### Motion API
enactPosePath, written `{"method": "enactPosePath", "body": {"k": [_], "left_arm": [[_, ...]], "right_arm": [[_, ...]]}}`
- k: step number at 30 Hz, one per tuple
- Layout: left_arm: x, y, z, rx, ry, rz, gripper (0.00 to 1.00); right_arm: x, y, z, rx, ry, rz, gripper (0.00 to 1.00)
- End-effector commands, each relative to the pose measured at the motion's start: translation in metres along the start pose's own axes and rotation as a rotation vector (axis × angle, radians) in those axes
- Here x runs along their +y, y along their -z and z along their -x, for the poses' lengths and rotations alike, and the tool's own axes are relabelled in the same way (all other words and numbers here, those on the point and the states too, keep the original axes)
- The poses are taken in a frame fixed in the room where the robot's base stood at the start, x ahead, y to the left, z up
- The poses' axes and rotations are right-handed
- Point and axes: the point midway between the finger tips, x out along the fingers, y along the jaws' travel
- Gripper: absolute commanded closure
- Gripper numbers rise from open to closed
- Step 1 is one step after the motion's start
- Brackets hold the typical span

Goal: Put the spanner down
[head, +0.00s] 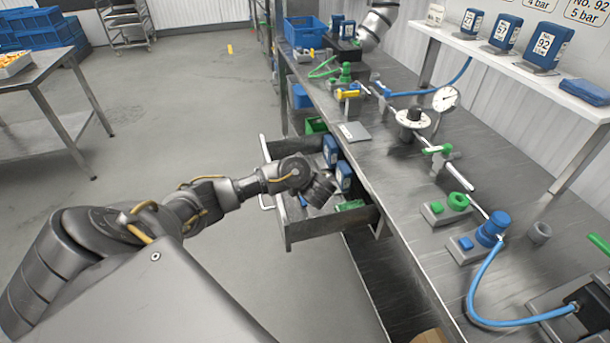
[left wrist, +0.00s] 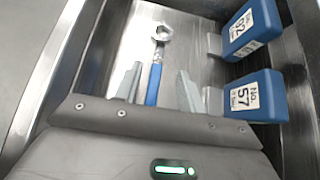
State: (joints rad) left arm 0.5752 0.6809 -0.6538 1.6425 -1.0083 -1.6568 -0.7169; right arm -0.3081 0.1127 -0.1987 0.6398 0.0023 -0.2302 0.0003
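The spanner (left wrist: 155,80), with a blue handle and a silver head, lies on the floor of the open drawer (head: 330,222) in the left wrist view. My left gripper (left wrist: 160,70) is above the drawer, with its two fingers apart on either side of the blue handle. Gaps show between the handle and both fingers. The handle's near end is hidden behind the gripper body. My right gripper is not in view.
In the drawer, blue blocks marked 92 (left wrist: 250,30) and 57 (left wrist: 254,97) stand right of the spanner. The metal bench (head: 400,215) beside the drawer carries valves, a gauge (head: 446,98) and a blue hose (head: 475,290). Open floor lies left of the drawer.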

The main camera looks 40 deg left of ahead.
Motion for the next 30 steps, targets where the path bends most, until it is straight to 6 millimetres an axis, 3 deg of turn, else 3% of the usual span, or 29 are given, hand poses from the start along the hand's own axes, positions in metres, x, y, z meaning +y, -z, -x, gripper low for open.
{"method": "enactPosePath", "body": {"k": [1,3,8,21,30], "left_arm": [[0.0,-0.003,0.015,0.005,0.002,0.0,0.6],[0.0,-0.002,0.026,0.004,0.002,0.0,0.6],[0.0,-0.001,0.045,0.002,0.001,-0.001,0.6],[0.0,0.0,0.052,0.0,-0.001,-0.001,0.6],[0.0,-0.002,0.053,-0.001,-0.001,-0.001,0.6]], "right_arm": [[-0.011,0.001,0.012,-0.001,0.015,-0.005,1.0],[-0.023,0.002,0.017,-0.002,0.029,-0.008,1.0],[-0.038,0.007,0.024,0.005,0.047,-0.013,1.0],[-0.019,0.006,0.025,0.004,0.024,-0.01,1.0],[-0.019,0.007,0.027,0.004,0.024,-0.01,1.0]]}}
